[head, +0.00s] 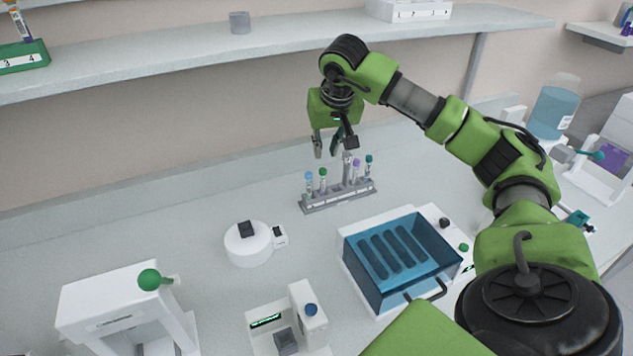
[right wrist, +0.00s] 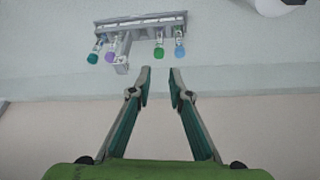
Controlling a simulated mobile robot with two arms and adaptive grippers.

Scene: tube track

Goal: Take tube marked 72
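A grey rack (head: 340,201) on the bench holds several upright tubes in a row. From left to right in the head view they have a blue cap (head: 309,176), a green cap (head: 323,172), a purple cap (head: 356,164) and a teal cap (head: 369,159). A grey upright piece stands between green and purple. No number 72 is legible. My right gripper (head: 333,150) is open and empty, above and behind the rack. In the right wrist view its fingertips (right wrist: 160,74) are apart, near the green (right wrist: 158,52) and blue (right wrist: 180,52) caps without touching. My left gripper is not in view.
A blue-lidded box (head: 400,262) stands in front of the rack. A shelf (head: 180,50) runs along the wall behind. The bench left of the rack is clear.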

